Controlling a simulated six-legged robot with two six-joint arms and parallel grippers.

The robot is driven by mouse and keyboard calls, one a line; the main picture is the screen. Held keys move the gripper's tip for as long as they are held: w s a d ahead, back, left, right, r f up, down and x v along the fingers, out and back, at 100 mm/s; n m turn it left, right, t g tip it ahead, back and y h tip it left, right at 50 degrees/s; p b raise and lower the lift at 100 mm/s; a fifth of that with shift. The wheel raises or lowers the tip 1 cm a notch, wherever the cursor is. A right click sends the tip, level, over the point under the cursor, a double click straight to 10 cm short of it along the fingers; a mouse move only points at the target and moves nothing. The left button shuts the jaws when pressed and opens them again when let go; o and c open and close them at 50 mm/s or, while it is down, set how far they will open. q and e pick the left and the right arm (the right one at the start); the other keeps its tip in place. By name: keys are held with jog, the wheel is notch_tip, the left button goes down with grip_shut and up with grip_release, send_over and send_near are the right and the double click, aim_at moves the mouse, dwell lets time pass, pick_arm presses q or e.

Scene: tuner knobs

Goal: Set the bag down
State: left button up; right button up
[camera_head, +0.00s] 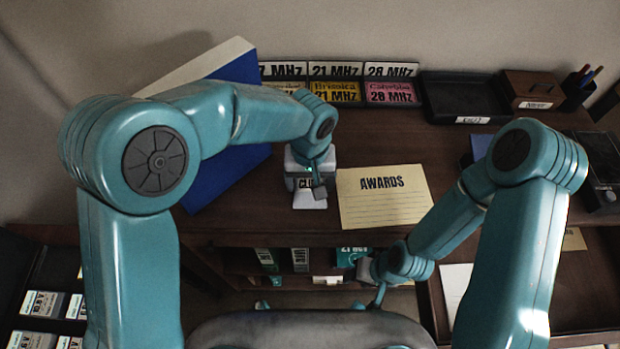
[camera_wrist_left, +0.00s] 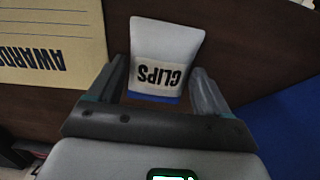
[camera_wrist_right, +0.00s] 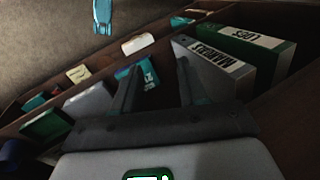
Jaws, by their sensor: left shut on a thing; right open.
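The bag is a small white pouch (camera_head: 310,200) labelled CLIPS, at the desk's front edge left of the AWARDS sheet. In the left wrist view the bag (camera_wrist_left: 165,42) stands out between the two fingers, its label upside down. My left gripper (camera_head: 311,181) is shut on it; the arm partly hides it in the head view. I cannot tell whether the bag touches the desk (camera_head: 345,150). My right gripper (camera_head: 378,292) is low in front of the shelf below the desk. In the right wrist view its fingers (camera_wrist_right: 157,75) are apart with nothing gripped between them.
The cream AWARDS sheet (camera_head: 384,203) lies right of the bag. A large blue and white book (camera_head: 228,172) is on the left. Frequency plates (camera_head: 335,92) line the back, with a black tray (camera_head: 465,97) beside them. Binders (camera_wrist_right: 245,55) stand in the shelf below.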

pick_arm(q)
jog(key=shift+f, duration=0.15)
jog(key=o, duration=1)
jog(key=shift+c, duration=0.2)
notch_tip(320, 180, up, 12)
jog(key=shift+r, duration=0.25)
jog(key=shift+s, duration=0.1)
